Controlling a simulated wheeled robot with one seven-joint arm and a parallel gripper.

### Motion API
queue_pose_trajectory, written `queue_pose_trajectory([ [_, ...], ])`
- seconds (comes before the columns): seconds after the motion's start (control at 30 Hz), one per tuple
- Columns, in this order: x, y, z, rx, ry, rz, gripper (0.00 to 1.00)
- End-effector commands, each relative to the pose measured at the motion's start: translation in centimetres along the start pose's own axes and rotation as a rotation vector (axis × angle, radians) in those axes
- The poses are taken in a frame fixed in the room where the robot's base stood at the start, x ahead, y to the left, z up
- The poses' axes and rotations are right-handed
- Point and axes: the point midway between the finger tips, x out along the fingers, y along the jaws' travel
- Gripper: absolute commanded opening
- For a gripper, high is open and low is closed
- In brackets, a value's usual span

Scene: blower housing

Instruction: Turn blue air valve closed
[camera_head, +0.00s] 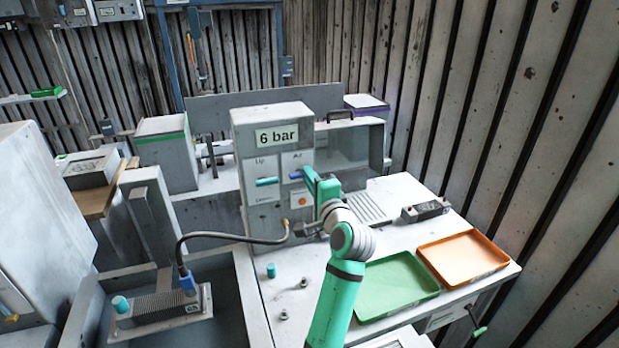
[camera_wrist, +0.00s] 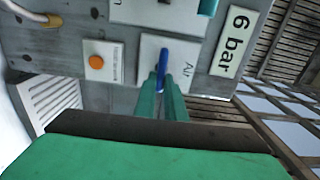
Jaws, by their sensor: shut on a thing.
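The blue air valve (camera_head: 295,174) is a small lever on a white plate marked "Air" on the front of the grey box. In the wrist view the blue valve lever (camera_wrist: 164,57) runs nearly in line with my fingers and stands out beyond their tips. My gripper (camera_head: 308,178) reaches the valve from the right in the head view. In the wrist view my gripper's green fingers (camera_wrist: 161,82) are shut on the blue lever. Part of the lever is hidden between the fingers.
A teal lever (camera_head: 266,181) is left of the valve, and an orange button (camera_head: 302,201) is below it. A "6 bar" sign (camera_head: 277,136) is above. A black hose (camera_head: 225,236) runs from the box's lower front. Green (camera_head: 397,314) and orange (camera_head: 494,264) trays lie right.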

Motion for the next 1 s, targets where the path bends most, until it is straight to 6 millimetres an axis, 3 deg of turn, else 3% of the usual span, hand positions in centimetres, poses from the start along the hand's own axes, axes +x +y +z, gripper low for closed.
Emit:
queue_pose_trajectory([
  [0.53,0.05,0.17,0.0,0.028,0.0,0.002,0.0],
  [0.63,0.05,0.16,0.0,0.027,0.0,0.002,0.29],
  [1.0,-0.34,0.07,-0.02,0.026,0.001,0.0,0.29],
])
